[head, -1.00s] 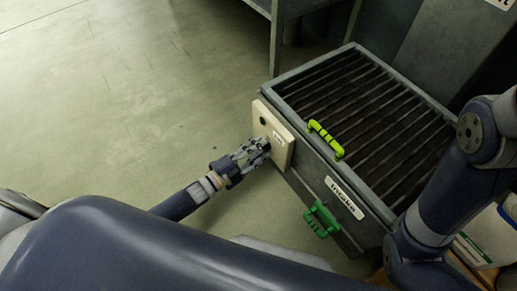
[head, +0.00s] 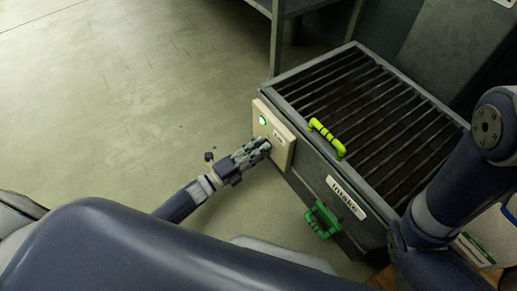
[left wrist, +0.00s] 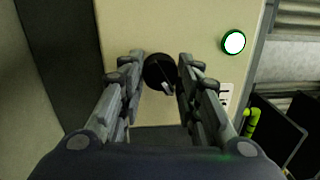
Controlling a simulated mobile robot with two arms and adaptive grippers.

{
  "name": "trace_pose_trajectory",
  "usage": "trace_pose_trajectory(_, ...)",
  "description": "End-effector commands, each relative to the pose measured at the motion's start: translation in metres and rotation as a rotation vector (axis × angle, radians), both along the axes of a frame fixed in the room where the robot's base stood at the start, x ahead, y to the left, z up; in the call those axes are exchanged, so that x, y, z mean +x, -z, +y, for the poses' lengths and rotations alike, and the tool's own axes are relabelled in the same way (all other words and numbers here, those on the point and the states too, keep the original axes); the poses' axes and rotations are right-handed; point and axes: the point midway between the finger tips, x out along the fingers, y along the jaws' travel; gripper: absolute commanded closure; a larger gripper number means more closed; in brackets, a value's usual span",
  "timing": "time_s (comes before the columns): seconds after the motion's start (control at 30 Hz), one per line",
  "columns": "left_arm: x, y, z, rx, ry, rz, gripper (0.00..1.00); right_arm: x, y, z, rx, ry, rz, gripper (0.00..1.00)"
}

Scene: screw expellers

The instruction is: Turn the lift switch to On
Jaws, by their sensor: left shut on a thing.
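The lift switch is a round black knob (left wrist: 158,72) with a pale pointer, on a cream panel (left wrist: 185,22). In the left wrist view it lies between the fingertips of my left gripper (left wrist: 161,74), and the pointer slants down to the right. In the head view my left gripper (head: 264,147) reaches the front of the panel (head: 286,148) and hides the knob. It is shut on the knob. The panel's round lamp (head: 262,120) glows green-white, and it also shows in the left wrist view (left wrist: 234,42). My right gripper is out of view.
The panel is on a grey machine with a slatted top (head: 375,98). A lime handle (head: 327,138), a green handle (head: 321,220) and an "Intake" label (head: 345,197) are on it. The floor (head: 120,100) to the left is clear.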

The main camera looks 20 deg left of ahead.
Motion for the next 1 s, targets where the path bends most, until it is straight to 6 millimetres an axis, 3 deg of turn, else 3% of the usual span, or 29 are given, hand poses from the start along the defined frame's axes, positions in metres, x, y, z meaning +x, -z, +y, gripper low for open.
trace_pose_trajectory(0.33,0.0,0.001,-0.001,0.005,0.0,-0.001,0.93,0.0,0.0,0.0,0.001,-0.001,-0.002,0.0)
trace_pose_trajectory(0.37,0.0,0.001,-0.001,0.006,0.0,0.0,0.65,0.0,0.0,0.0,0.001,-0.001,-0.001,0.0)
trace_pose_trajectory(0.43,0.0,0.001,-0.001,0.005,0.001,-0.001,0.49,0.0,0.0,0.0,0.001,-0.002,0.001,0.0)
trace_pose_trajectory(0.8,-0.002,0.001,0.001,0.003,0.0,-0.001,0.48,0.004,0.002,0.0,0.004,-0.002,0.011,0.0)
trace_pose_trajectory(1.0,-0.023,0.004,0.016,0.005,-0.001,0.004,0.48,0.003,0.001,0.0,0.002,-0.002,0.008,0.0)
